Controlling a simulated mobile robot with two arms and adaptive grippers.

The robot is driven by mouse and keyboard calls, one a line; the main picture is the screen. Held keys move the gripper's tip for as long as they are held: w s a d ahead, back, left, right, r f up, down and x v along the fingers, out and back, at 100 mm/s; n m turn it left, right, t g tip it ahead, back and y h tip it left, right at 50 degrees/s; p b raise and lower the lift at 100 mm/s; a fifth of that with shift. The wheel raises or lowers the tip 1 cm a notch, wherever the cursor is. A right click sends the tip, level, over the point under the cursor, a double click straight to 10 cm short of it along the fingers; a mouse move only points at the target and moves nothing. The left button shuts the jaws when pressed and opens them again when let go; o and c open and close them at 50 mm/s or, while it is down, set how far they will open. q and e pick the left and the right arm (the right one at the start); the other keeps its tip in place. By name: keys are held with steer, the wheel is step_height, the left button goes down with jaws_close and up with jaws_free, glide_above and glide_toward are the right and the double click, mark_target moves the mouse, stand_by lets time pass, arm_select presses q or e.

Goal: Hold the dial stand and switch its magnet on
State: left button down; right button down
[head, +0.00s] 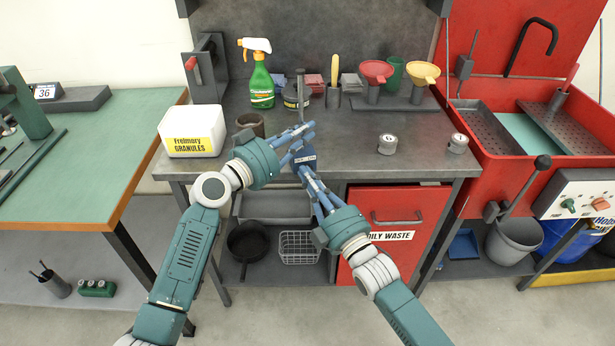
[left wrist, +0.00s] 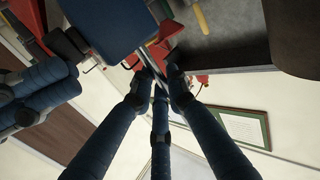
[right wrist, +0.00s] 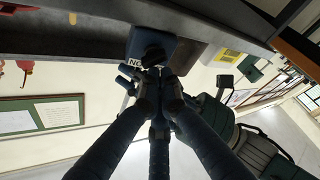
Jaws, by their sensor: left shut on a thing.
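The dial stand has a blue base block (head: 306,160) with a white label and a thin metal post (head: 300,95). The stand is at the bench's front edge. My left gripper (head: 303,139) is shut on the post; in the left wrist view the fingers (left wrist: 160,82) close around the post beside the blue block (left wrist: 100,25). My right gripper (head: 304,174) comes from below and front. In the right wrist view its fingertips (right wrist: 160,82) are drawn together just short of a dark round knob (right wrist: 152,57) on the block. Whether they touch it is hidden.
The steel bench (head: 350,135) holds a granules tub (head: 192,132), a brown cup (head: 250,124), a green spray bottle (head: 260,82), funnels and two small round gauges (head: 387,144). A red oily waste bin (head: 395,225) stands below. The bench's right front is mostly clear.

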steer(key=shift+d+f+m, duration=0.15)
steer(key=shift+f+m, duration=0.05)
steer(key=shift+m, duration=0.2)
arm_select(q)
steer(key=shift+a, duration=0.1)
arm_select(e)
steer(key=v, duration=1.2)
arm_select(q)
steer(key=c, duration=1.6)
jaws_free()
steer(key=shift+c, duration=0.2)
